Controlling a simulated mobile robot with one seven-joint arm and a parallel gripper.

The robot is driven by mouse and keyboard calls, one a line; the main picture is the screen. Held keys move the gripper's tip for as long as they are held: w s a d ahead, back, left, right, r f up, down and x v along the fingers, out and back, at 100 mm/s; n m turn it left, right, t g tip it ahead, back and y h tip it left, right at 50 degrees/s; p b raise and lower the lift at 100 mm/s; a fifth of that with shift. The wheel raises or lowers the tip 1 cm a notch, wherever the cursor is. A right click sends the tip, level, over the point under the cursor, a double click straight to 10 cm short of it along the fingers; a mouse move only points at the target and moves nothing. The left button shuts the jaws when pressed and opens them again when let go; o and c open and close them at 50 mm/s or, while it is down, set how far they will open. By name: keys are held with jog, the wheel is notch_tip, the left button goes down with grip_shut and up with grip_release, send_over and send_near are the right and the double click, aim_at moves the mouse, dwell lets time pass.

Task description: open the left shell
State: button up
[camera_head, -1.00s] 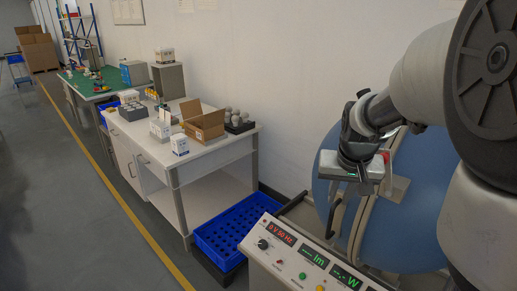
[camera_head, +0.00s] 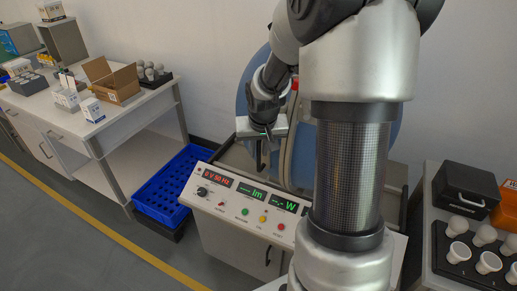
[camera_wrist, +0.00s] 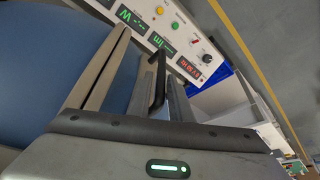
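The blue left shell (camera_head: 244,95) stands behind the control panel in the head view, partly hidden by my arm. It fills the left of the wrist view (camera_wrist: 45,65), with its pale flange edge (camera_wrist: 98,85). A black bar handle (camera_wrist: 158,85) shows beside the flange. My gripper (camera_wrist: 160,75) is open, with a finger on either side of the handle in the picture; whether they touch it I cannot tell. In the head view my gripper (camera_head: 262,142) points down at the handle, its fingers hard to make out.
The control panel (camera_head: 245,205) with lit displays and buttons lies just in front. A blue crate (camera_head: 172,187) and white bench (camera_head: 130,125) stand left. A black tray of bulbs (camera_head: 470,255) and a black case (camera_head: 465,190) are at right. My arm hides the middle.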

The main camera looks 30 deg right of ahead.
grip_shut()
jog(key=w+a+b, duration=0.4)
jog(key=w+a, duration=0.3)
jog(key=w, duration=0.3)
jog(key=shift+a, duration=0.4)
grip_release()
jog(key=shift+r, duration=0.1)
jog(key=v, duration=1.7)
jog(key=shift+r, duration=0.25)
